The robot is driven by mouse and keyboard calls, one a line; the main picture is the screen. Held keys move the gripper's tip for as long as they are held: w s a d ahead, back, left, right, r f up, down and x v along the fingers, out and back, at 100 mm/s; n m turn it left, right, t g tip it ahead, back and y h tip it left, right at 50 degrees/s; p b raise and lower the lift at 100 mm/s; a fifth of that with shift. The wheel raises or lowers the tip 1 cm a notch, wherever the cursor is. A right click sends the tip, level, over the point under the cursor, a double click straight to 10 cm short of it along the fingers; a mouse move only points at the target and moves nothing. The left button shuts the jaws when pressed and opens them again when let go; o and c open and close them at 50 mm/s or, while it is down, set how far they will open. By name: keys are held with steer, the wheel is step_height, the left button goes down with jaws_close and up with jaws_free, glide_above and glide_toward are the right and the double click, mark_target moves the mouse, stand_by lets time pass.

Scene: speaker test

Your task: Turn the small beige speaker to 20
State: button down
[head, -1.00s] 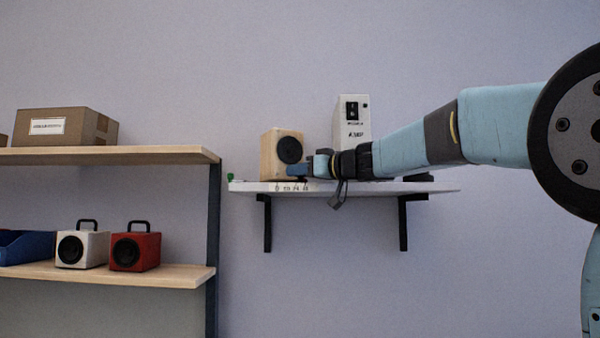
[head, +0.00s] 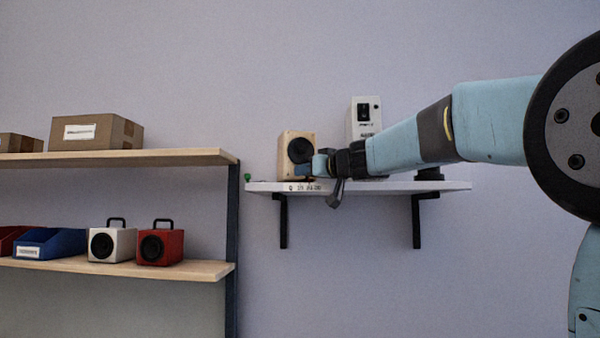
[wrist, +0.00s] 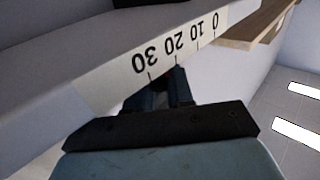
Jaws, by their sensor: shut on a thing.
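The small beige speaker (head: 297,148), a wooden box with a round black cone, stands near the left end of the white wall shelf (head: 447,185). A scale strip (head: 287,187) runs along the shelf's front edge; the wrist view shows this strip (wrist: 205,25) upside down with 0, 10, 20 and 30. My gripper (head: 309,170) is at the speaker's lower right front. In the wrist view its dark fingers (wrist: 168,82) are close together beside the 20-to-30 stretch. The exact reading is unclear.
A tall white box (head: 366,108) stands behind my arm on the shelf, and a small green item (head: 248,178) sits at its left end. The wooden rack at left holds a white speaker (head: 112,243), a red speaker (head: 160,246), a blue bin (head: 50,243) and cartons (head: 97,130).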

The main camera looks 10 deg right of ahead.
steer(key=shift+a, duration=0.1)
steer(key=c, duration=1.1)
jaws_free()
steer(key=shift+s, duration=0.1)
steer(key=v, duration=1.3)
steer(key=shift+s+d, duration=0.25)
steer(key=shift+s, duration=0.1)
steer(key=shift+f, duration=0.15)
